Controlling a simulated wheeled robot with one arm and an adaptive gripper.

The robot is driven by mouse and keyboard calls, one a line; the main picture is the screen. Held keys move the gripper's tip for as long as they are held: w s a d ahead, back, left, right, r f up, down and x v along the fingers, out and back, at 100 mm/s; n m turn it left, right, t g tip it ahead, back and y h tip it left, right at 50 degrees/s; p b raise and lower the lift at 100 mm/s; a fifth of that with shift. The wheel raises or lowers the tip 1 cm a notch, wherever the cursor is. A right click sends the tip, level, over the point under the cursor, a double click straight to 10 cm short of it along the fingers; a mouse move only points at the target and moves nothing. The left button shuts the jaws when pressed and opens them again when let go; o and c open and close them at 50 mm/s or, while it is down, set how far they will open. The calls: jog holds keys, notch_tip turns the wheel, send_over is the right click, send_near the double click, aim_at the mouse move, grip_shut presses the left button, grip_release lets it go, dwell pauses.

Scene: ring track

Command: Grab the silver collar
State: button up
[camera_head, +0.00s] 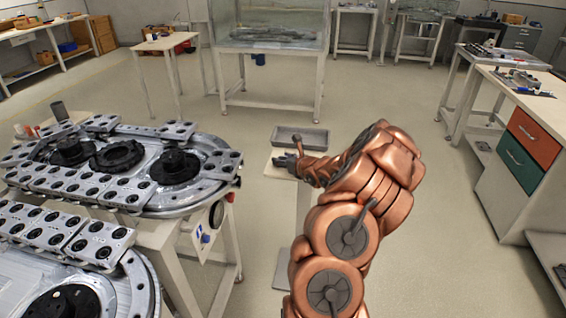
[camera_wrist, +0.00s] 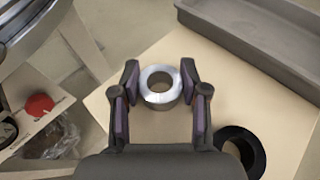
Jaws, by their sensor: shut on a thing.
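The silver collar (camera_wrist: 160,99) is a short, shiny metal ring with a round hole. In the wrist view it sits between the fingertips of my gripper (camera_wrist: 160,82), one finger at each side. My gripper is shut on it. I cannot tell whether the collar rests on the tan tabletop (camera_wrist: 106,106) or is just above it. In the head view my gripper (camera_head: 287,162) is over the small table at the near side of the grey tray, and the collar cannot be made out there.
A black ring (camera_wrist: 259,155) lies on the tabletop at the lower right of the wrist view. The grey tray (camera_wrist: 250,42) is at the upper right. The ring track (camera_head: 150,208) stands left of the small table, with a red button (camera_wrist: 39,104) on its near side.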

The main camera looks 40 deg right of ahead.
jog(key=c, duration=0.6)
